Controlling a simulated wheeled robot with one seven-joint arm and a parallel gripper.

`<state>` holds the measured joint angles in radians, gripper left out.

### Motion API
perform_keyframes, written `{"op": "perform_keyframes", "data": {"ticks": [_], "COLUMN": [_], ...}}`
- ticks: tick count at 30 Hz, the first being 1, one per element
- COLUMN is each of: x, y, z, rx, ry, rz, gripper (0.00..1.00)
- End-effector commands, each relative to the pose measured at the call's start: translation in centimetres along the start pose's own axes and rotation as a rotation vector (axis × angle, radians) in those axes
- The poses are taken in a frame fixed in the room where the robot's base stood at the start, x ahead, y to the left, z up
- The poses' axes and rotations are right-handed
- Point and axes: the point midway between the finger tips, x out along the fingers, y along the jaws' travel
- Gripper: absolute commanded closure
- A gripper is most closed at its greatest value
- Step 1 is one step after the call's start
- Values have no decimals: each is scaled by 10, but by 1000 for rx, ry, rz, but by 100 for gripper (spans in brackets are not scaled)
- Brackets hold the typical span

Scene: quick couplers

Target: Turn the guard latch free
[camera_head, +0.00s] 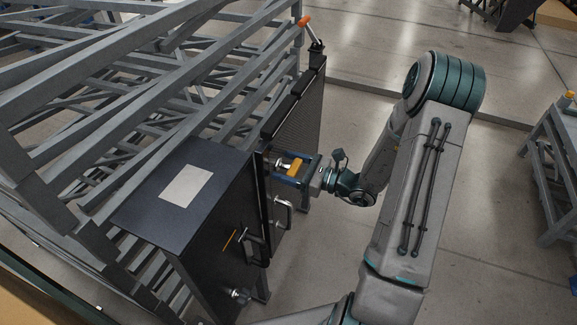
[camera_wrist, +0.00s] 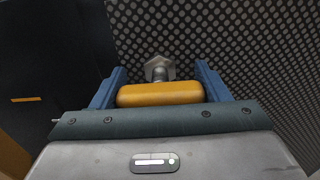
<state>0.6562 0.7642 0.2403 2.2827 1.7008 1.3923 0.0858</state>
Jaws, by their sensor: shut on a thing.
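My gripper (camera_head: 285,171) reaches in from the right. Its blue fingers stand at the two ends of the bar, and in the wrist view my gripper (camera_wrist: 161,72) is shut on it. The inner faces of the fingers are partly hidden.
A perforated dark panel (camera_wrist: 230,45) lies behind the latch. Below the latch are a silver pull handle (camera_head: 284,214) and a black lever (camera_head: 250,241) beside an orange mark (camera_head: 230,239). A grey steel frame (camera_head: 130,85) stands behind.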

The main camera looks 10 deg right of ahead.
Motion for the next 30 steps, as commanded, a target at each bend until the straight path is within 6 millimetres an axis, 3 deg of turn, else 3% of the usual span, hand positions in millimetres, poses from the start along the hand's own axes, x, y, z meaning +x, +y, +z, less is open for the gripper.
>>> {"op": "perform_keyframes", "data": {"ticks": [11, 30], "x": [0, -1], "y": [-1, -2], "z": [3, 4], "rx": [108, 681], "ry": [0, 0], "rz": [-1, -2], "gripper": [54, 54]}}
